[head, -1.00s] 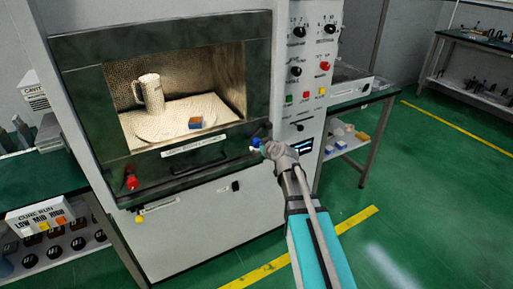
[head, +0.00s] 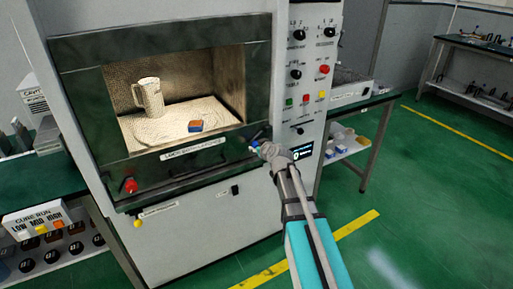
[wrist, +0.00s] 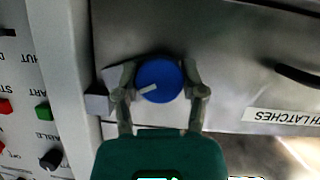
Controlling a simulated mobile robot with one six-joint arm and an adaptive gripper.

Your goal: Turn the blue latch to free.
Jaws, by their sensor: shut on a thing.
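The blue latch (wrist: 160,80) is a round blue knob with a white pointer mark on the dark lower door frame of the microwave generator. My gripper (wrist: 160,88) is around it in the wrist view, one finger on each side. The pointer mark slants toward the lower left in that view. A red latch knob (head: 131,186) sits at the lower left of the frame.
The lit cavity holds a mug (head: 150,97) and a small orange and blue block (head: 195,126). A control panel (head: 311,70) with knobs and buttons stands right of the door. A label (wrist: 283,118) reading "LATCHES" is near the knob. Side tables flank the machine; green floor is open at right.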

